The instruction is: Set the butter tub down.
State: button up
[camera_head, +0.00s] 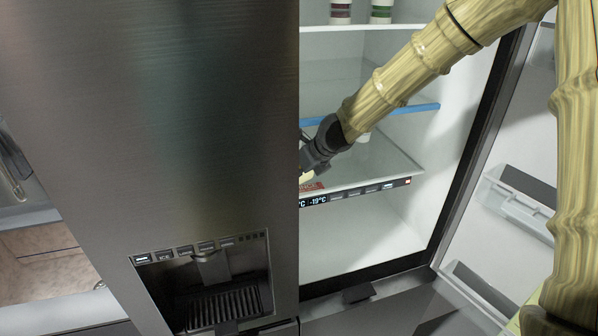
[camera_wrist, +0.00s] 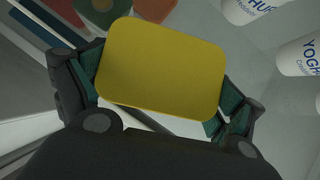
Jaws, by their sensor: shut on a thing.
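The butter tub shows its plain yellow lid (camera_wrist: 160,68) in the wrist view, between the two fingers of my gripper (camera_wrist: 160,82). The fingers press on its left and right sides. In the head view my gripper (camera_head: 318,152) is inside the open fridge, just above a shelf, partly hidden by the steel door edge. A small pale patch below it may be the tub. Whether the tub touches the shelf cannot be told.
White yoghurt pots (camera_wrist: 302,56) stand at the right in the wrist view. Several coloured items (camera_wrist: 100,10) lie at the top left. The fridge shelf (camera_head: 385,165) has bare room right of my gripper. A steel door (camera_head: 200,120) blocks the left.

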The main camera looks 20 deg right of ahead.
jog(key=shift+d+f, duration=0.2)
jog(key=shift+f, duration=0.1)
jog(key=shift+a, duration=0.15)
jog(key=o, duration=1)
jog(key=shift+c, duration=0.2)
jog(key=shift+s+r, duration=0.1)
jog(key=shift+s+d+r+b, duration=0.2)
jog(key=shift+s+r+b, duration=0.05)
jog(key=shift+r+b, duration=0.1)
jog(key=s+d+b, duration=0.1)
jog(key=s, duration=0.2)
jog(key=s+d+b, duration=0.2)
jog(key=s, duration=0.2)
jog(key=s+d+b, duration=0.1)
jog(key=s+d, duration=0.1)
jog(key=s, duration=0.2)
